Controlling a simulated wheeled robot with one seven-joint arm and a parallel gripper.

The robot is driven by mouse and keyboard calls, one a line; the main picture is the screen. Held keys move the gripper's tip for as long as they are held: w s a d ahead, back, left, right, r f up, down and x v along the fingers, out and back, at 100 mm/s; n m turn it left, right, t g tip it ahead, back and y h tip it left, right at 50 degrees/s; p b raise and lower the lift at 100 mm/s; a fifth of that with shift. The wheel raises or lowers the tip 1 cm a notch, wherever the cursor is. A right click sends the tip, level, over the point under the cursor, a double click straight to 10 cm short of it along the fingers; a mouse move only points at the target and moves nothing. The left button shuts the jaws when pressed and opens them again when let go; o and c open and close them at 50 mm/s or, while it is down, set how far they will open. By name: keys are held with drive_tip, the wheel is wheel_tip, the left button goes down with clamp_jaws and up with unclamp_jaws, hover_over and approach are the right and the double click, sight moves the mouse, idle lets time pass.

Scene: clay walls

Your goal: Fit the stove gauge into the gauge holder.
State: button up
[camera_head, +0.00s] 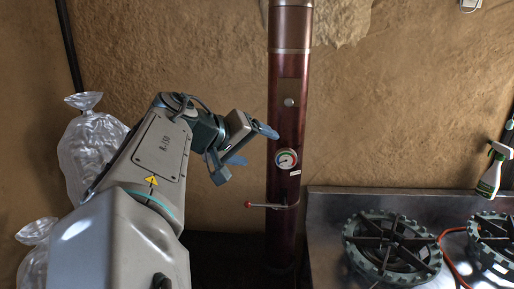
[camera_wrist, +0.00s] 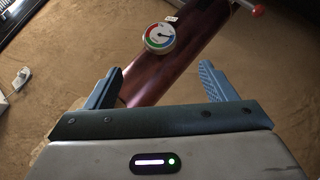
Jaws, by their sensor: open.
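The stove gauge (camera_head: 286,159) is a small round dial with a white face and a coloured ring. It sits against the front of a dark red upright pipe (camera_head: 288,105). In the wrist view the gauge (camera_wrist: 160,38) shows beyond the fingertips, between their lines, on the pipe (camera_wrist: 178,60). Whatever holds it is hidden behind the dial, and I cannot tell how firmly it is seated. My gripper (camera_head: 254,146) is open and empty, to the left of the pipe and apart from the gauge. Its two blue fingers also show in the wrist view (camera_wrist: 163,80).
A lever with a red knob (camera_head: 249,204) sticks out left from the pipe below the gauge. A metal counter with a gas burner (camera_head: 391,247) and a spray bottle (camera_head: 493,170) is at right. Clear bags (camera_head: 91,150) stand at left. A clay wall (camera_head: 420,90) is behind.

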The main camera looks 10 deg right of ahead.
sight(281, 156)
drive_tip(key=x, duration=1.3)
drive_tip(key=shift+w+d+f+p, duration=0.15)
drive_tip(key=shift+w+f+p, duration=0.1)
drive_tip(key=shift+p, duration=0.1)
drive_tip(key=c, duration=1.1)
drive_tip(key=shift+s+a+f, duration=0.1)
drive_tip(key=shift+s+a, duration=0.15)
drive_tip(key=shift+s, duration=0.95)
drive_tip(key=shift+s+a, duration=0.25)
drive_tip(key=shift+s, duration=0.9)
drive_tip(key=shift+s+a+f+p, duration=0.15)
drive_tip(key=shift+s+p, duration=0.2)
drive_tip(key=shift+s, duration=0.5)
drive_tip(key=shift+s+a+r+p, duration=0.15)
drive_tip(key=shift+s+p, duration=0.2)
drive_tip(key=shift+s, duration=0.55)
drive_tip(key=shift+s+a+f+p, duration=0.15)
drive_tip(key=shift+s+p, duration=0.2)
drive_tip(key=shift+s, duration=0.5)
